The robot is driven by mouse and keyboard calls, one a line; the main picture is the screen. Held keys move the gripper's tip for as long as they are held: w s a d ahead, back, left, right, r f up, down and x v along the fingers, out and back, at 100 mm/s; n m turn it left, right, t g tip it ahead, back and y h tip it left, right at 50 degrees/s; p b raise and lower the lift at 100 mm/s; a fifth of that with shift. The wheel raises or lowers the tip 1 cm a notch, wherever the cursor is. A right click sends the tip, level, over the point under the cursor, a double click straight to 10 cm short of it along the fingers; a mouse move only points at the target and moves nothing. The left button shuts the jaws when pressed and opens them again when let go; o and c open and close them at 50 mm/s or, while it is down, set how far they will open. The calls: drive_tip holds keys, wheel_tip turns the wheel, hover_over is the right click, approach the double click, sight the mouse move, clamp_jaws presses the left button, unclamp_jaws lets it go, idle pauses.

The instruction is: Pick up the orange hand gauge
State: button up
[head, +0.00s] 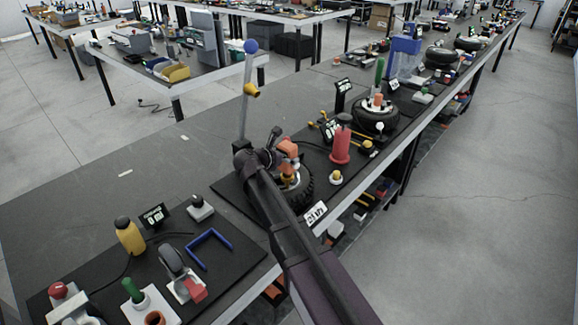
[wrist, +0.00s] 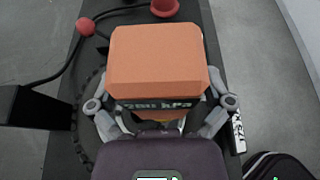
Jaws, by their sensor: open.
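The orange hand gauge (head: 288,148) is a blocky orange body above a black tyre (head: 299,190) on the dark workbench. In the wrist view the gauge (wrist: 158,62) fills the upper middle, with a dark display strip reading in kPa on its near face. My gripper (head: 277,150) is at the gauge, above the tyre. In the wrist view my gripper (wrist: 161,104) is open, with one grey finger on each side of the gauge's lower part. Contact between fingers and gauge cannot be told. The gauge's underside is hidden.
A red cone-shaped object (head: 341,143) and a small yellow-topped piece (head: 336,177) stand to the right of the tyre. A mat with a yellow bottle (head: 129,236) and blue bracket (head: 209,248) lies at the left.

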sight(285, 146)
drive_tip(key=c, duration=1.1)
drive_tip(key=shift+r, duration=0.15)
wheel_tip(285, 146, up, 4)
drive_tip(key=p, duration=0.4)
drive_tip(key=shift+f, duration=0.25)
drive_tip(key=s+d+r+p, duration=0.1)
drive_tip(key=s, duration=1.5)
drive_tip(key=shift+d, duration=0.3)
drive_tip(key=shift+r, duration=0.1)
